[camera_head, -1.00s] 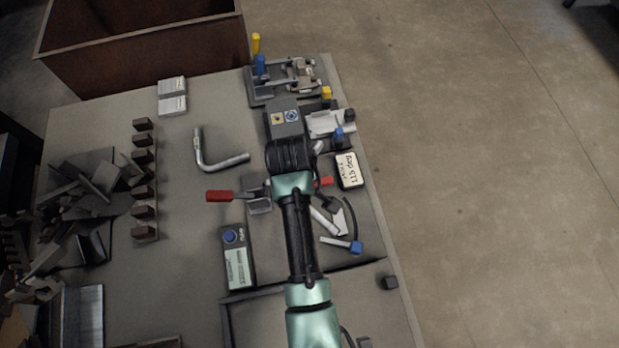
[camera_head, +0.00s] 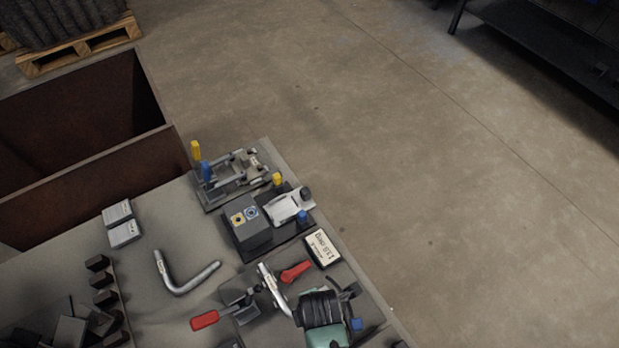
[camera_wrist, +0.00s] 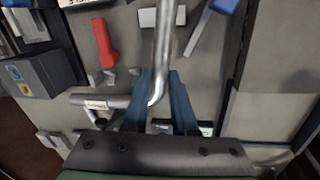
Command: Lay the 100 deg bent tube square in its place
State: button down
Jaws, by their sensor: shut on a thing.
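My gripper (camera_wrist: 160,98) is shut on a bent metal tube (camera_wrist: 165,38). The label is too small to read. In the head view the held tube (camera_head: 266,277) shows left of my dark wrist, close to a clamp with a red handle (camera_head: 204,319); I cannot tell whether they touch. The fingertips are hidden there. A second bent tube (camera_head: 184,279) lies on the table to the left.
A block with yellow and blue buttons (camera_head: 249,226) and a 115 deg card (camera_head: 322,247) stand beyond my gripper. A red lever (camera_head: 295,271) is close by the held tube. Fixtures (camera_head: 235,175) stand at the far corner. Small dark blocks (camera_head: 103,281) line the left.

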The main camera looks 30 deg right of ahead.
notch_tip(320, 180, down, 5)
jog(key=b, duration=0.3)
jog(key=shift+f, duration=0.1)
dwell(0.3)
jog(key=shift+p, duration=0.55)
dwell(0.9)
jog(key=shift+f+b, duration=1.05)
jog(key=shift+f, duration=0.45)
dwell(0.5)
dwell(0.5)
jog(key=c, duration=0.6)
grip_release()
jog(key=shift+c, duration=0.2)
jog(key=shift+s, duration=0.1)
notch_tip(320, 180, up, 13)
jog(key=s+p, duration=0.2)
jog(key=p, duration=0.3)
jog(key=shift+a, duration=0.15)
